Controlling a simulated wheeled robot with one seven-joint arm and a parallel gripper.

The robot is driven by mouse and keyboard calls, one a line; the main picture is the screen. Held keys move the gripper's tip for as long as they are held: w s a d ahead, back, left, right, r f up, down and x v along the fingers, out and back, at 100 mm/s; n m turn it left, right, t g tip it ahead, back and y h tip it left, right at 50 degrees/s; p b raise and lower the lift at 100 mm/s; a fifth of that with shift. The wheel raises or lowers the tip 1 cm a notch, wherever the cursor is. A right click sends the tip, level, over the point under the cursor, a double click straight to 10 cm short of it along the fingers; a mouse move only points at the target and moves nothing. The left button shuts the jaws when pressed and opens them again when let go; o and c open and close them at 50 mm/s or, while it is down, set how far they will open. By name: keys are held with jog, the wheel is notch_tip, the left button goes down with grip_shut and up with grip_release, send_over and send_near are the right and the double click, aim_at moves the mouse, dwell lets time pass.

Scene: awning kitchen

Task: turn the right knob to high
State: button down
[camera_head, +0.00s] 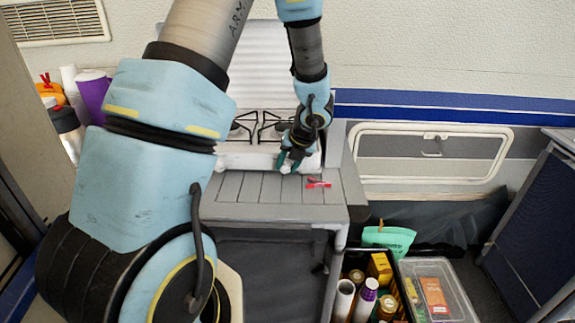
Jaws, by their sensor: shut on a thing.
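The white stove (240,160) stands against the back wall, with dark burner grates on its top. My gripper (289,164) is at the right part of the stove's front edge, pointing down and toward it. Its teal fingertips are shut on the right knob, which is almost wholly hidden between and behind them. The knob's pointer and setting cannot be made out. My arm covers the left side of the stove and much of the middle of the view.
A grey slatted counter (245,190) lies in front of the stove, with a small red item (318,183) on it. Crates of bottles and packets (368,290) stand low at the right. A purple container (93,92) is at the far left.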

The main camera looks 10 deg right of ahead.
jog(key=shift+a, duration=0.1)
jog(key=h+b, duration=0.1)
jog(key=h, duration=0.1)
jog(key=a+n+g+h+b, duration=0.1)
jog(key=h, duration=0.2)
jog(key=shift+w, duration=0.1)
jog(key=shift+a+f+n+g+h+b, duration=0.15)
jog(key=shift+h+b, duration=0.3)
jog(key=shift+h, duration=0.5)
jog(key=shift+a+r+n+g+h+b, duration=0.15)
jog(key=shift+n+h+b, duration=0.2)
jog(key=shift+h, duration=0.6)
jog(key=shift+d+f+h, duration=0.1)
jog(key=shift+h, duration=0.2)
jog(key=c, duration=0.5)
grip_release()
